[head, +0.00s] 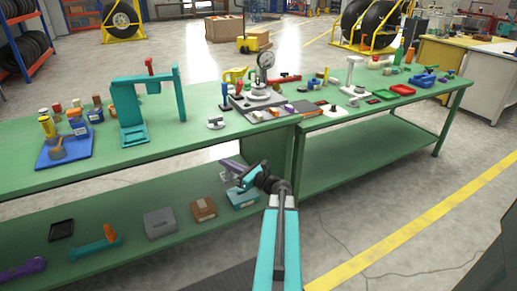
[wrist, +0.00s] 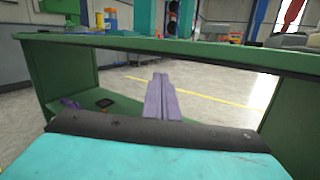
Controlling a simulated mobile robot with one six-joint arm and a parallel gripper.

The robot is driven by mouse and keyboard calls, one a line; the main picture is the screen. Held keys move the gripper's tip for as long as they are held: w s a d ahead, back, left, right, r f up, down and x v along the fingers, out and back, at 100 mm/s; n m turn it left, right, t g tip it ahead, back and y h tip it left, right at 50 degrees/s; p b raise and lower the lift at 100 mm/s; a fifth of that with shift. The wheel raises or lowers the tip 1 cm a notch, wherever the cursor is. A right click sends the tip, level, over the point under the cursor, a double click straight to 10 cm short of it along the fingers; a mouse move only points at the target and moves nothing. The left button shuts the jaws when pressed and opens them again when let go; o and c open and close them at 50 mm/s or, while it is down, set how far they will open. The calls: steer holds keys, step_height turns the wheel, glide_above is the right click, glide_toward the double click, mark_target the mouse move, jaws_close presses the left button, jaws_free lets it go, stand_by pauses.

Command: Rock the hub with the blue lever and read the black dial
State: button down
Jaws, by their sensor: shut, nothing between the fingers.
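A round dial (head: 266,59) with a dark rim stands on a post above a grey hub-like piece (head: 258,93) on the green bench; its reading is too small to make out. A blue upright handle (head: 225,91), probably the blue lever, stands just left of the hub. My gripper (head: 232,166) has purple fingers and is low in front of the bench, below the top's front edge and well apart from the hub. In the wrist view the fingers (wrist: 160,82) lie together, empty. The dial and hub cannot be made out there.
The green bench top (head: 205,141) has a front edge above my gripper. A teal press frame (head: 130,108) stands left of the hub. The lower shelf (head: 110,211) carries boxes, including a grey box (head: 160,222). Several small parts crowd the top around the hub.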

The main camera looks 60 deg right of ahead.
steer(key=w+a+f+n+g+y, duration=0.3)
steer(key=w+a+f, duration=0.3)
steer(key=a, duration=0.7)
steer(key=w+a+f+n+g+y, duration=0.2)
steer(key=w+a+f+n+y, duration=0.1)
steer(key=a+f, duration=0.75)
steer(key=s+a+f+n+g+y, duration=0.1)
steer(key=s+a+f+n+g, duration=0.2)
steer(key=a, duration=0.5)
steer(key=s+a+f+n+g+y, duration=0.1)
steer(key=s+a+f+n+g, duration=0.1)
steer(key=a+f, duration=0.55)
steer(key=s+a+f+n+g+y, duration=0.1)
steer(key=s+a+f+n+g, duration=0.15)
steer(key=a, duration=0.75)
steer(key=s+a+f+n+g+h, duration=0.2)
steer(key=s+a+f+n+g, duration=0.3)
steer(key=s, duration=0.3)
steer(key=s+a+f+n+g+h, duration=0.1)
steer(key=s+a+f+n+g, duration=0.3)
steer(key=s+f, duration=0.45)
steer(key=s+d+f+n+g+h, duration=0.2)
steer(key=s+d+f+n+h, duration=0.1)
steer(key=s+d+n+h, duration=0.4)
steer(key=shift+s+d+f+n, duration=0.3)
steer(key=shift+s+d+n, duration=1.5)
steer(key=shift+n, duration=1.75)
